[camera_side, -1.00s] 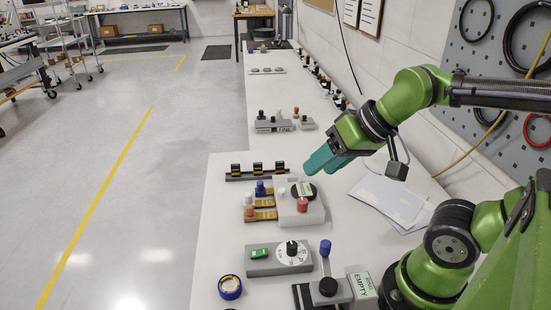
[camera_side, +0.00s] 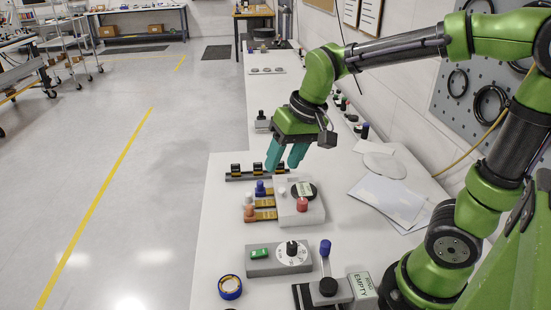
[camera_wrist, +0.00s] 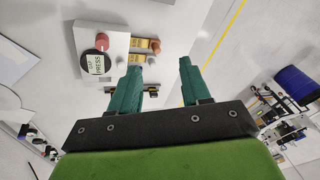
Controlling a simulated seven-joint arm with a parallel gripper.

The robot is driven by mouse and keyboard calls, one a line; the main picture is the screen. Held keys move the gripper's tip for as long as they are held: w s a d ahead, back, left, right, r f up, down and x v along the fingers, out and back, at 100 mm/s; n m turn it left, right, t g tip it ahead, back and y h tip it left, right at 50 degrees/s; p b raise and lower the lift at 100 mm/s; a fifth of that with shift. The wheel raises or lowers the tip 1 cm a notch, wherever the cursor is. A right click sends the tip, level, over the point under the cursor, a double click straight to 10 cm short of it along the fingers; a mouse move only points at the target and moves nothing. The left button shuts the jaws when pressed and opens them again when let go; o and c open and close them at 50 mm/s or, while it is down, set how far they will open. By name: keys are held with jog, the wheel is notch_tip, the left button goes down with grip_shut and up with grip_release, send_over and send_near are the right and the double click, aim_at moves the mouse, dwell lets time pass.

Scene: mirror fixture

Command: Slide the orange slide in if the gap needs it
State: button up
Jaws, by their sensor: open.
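The grey fixture box (camera_side: 302,213) stands on the bench, with a red knob (camera_side: 302,204) and a black disc under a label on top. The orange slide (camera_side: 250,213) sticks out of the box's left side, with a striped yellow bar between its knob and the box. Blue (camera_side: 260,188) and white (camera_side: 248,200) knobs stand near it. My gripper (camera_side: 284,161) is open and empty, fingers down, above the box's far end. In the wrist view the box (camera_wrist: 117,42) and an orange knob (camera_wrist: 155,46) lie beyond my fingers (camera_wrist: 160,70). The gap itself cannot be made out.
A dark rail (camera_side: 238,176) with several black-and-yellow blocks lies behind the box. A grey dial unit (camera_side: 275,262) with a green piece is in front, with a blue-and-yellow roll (camera_side: 230,287) nearby. Papers (camera_side: 390,200) lie on clear bench at right.

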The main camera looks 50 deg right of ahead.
aim_at(249, 206)
jog(key=shift+w+f+m+g+h, duration=0.9)
jog(key=shift+w+f+g, duration=0.85)
jog(key=shift+w, duration=4.1)
jog(key=f, duration=1.6)
jog(key=shift+d+f, duration=0.15)
jog(key=shift+d, duration=0.25)
grip_shut()
